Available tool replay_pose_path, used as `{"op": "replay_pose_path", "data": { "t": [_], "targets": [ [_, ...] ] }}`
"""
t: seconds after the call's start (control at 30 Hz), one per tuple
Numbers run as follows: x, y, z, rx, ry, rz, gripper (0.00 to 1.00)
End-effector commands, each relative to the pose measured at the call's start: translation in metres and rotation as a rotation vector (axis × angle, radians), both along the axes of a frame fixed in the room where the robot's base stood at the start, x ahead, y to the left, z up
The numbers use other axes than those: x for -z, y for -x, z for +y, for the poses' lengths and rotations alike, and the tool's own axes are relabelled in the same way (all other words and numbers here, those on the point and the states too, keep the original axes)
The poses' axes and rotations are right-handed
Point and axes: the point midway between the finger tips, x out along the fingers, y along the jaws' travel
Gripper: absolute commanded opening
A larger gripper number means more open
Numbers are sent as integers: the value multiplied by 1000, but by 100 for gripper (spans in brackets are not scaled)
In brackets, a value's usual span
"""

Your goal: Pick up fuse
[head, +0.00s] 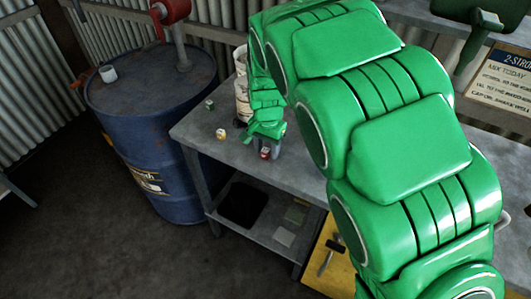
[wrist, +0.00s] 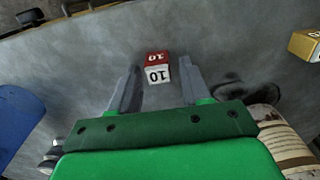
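A small red and white fuse (wrist: 157,69) marked 10 stands on the grey metal bench top. Its red part also shows in the head view (head: 265,153), just below my gripper (head: 267,141). In the wrist view my gripper (wrist: 159,68) is open, with one grey finger on each side of the fuse. A gap shows between the fuse and each finger, so it is not gripped. The arm covers much of the bench in the head view.
A pale canister (head: 242,95) stands close behind my gripper. A blue drum (head: 150,125) stands left of the bench. Bench top around the fuse is clear.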

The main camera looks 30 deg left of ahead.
Motion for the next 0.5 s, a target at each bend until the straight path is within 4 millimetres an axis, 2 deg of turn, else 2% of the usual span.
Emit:
{"op": "replay_pose_path", "data": {
  "t": [0.03,0.3,0.5],
  "targets": [
    [0,0,0,0,0,0,38],
    [0,0,0,0,0,0,0],
    [0,0,0,0,0,0,0]
  ]
}}
